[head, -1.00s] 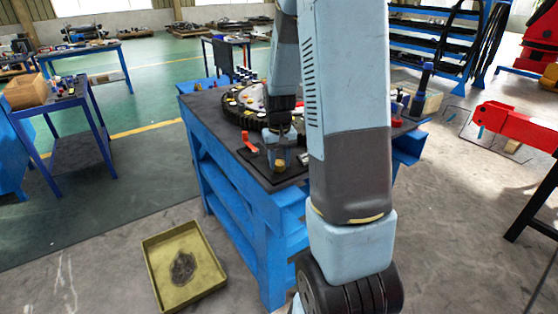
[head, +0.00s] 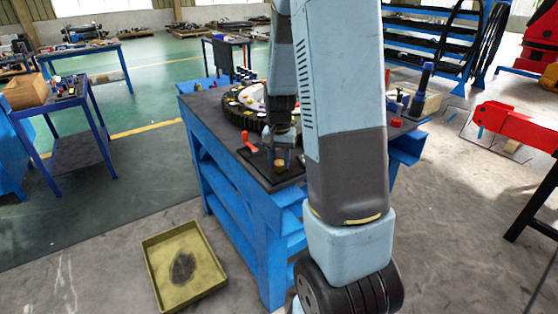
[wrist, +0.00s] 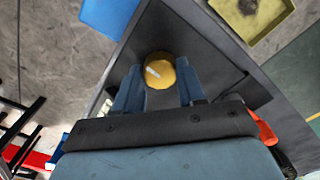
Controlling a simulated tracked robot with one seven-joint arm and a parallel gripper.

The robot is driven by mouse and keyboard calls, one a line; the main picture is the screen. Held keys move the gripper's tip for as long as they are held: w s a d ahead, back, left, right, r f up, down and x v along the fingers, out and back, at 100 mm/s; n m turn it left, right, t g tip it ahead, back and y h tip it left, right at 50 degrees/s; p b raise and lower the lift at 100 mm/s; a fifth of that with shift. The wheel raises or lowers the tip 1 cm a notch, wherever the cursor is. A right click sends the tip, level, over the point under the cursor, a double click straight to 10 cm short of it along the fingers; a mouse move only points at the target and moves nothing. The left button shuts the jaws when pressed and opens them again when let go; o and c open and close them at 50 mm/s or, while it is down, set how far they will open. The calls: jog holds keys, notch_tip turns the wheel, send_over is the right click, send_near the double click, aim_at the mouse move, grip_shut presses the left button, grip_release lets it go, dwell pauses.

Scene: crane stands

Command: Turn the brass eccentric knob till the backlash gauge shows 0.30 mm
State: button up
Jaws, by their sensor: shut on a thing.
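The brass eccentric knob (wrist: 158,70) shows in the wrist view as a round yellow top with a pale mark on it. My gripper (wrist: 157,88) is shut on it, one finger on each side. In the head view the knob (head: 280,164) is a small brass spot at the near corner of the workbench, just below my gripper (head: 281,155). I cannot make out the backlash gauge or its reading in either view.
The blue workbench (head: 232,183) carries a large toothed ring (head: 238,118) behind my gripper. A red lever (head: 249,137) lies close to the left of the knob. A yellow tray (head: 207,287) with a dark stain stands on the floor. My arm hides the bench's right part.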

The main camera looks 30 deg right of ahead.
aim_at(279, 162)
jog(key=o, duration=1.1)
jog(key=shift+c, duration=0.2)
jog(key=shift+r, duration=0.1)
notch_tip(279, 162, up, 14)
jog(key=shift+f, duration=0.25)
jog(key=s+a+r+n+t, duration=0.2)
jog(key=s+a+r, duration=0.1)
jog(key=s, duration=0.4)
jog(key=s+a+r+n+t, duration=0.1)
jog(key=s+a+r+n, duration=0.2)
jog(key=s, duration=0.4)
jog(key=s+a+r+n+t, duration=0.2)
jog(key=s+a+r, duration=0.2)
jog(key=s, duration=0.4)
jog(key=shift+a+n+t, duration=0.3)
jog(key=shift+a, duration=0.55)
jog(key=shift+r, duration=0.1)
